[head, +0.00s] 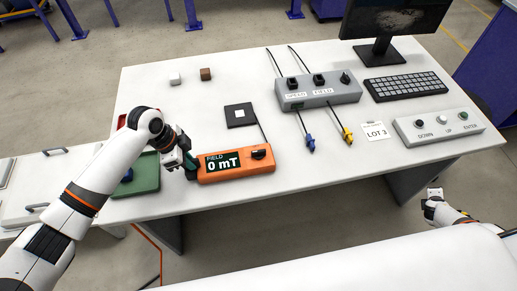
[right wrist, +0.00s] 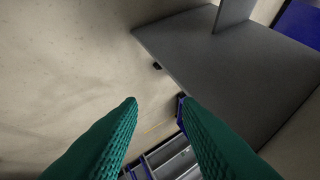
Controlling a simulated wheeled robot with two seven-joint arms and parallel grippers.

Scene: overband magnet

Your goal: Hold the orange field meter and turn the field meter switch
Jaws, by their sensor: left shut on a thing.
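The orange field meter (head: 236,175) lies on the white table near its front edge in the head view. Its display reads "0 mT". The black field meter switch (head: 259,154) is on its right part. A cable runs from the meter to a black square probe plate (head: 241,115) behind it. My left gripper (head: 190,168) is shut on the left end of the meter. My right gripper (head: 434,194) is off the table's front edge at the right, away from the meter. In the right wrist view its green fingertips (right wrist: 158,100) are apart with nothing between them.
A green tray (head: 148,186) is at the left, partly behind my left arm. A grey box (head: 318,92) with plugs, a button panel (head: 439,127), a keyboard (head: 405,86) and a monitor (head: 397,20) stand at the right. Two small cubes lie at the back left. The table right of the meter is clear.

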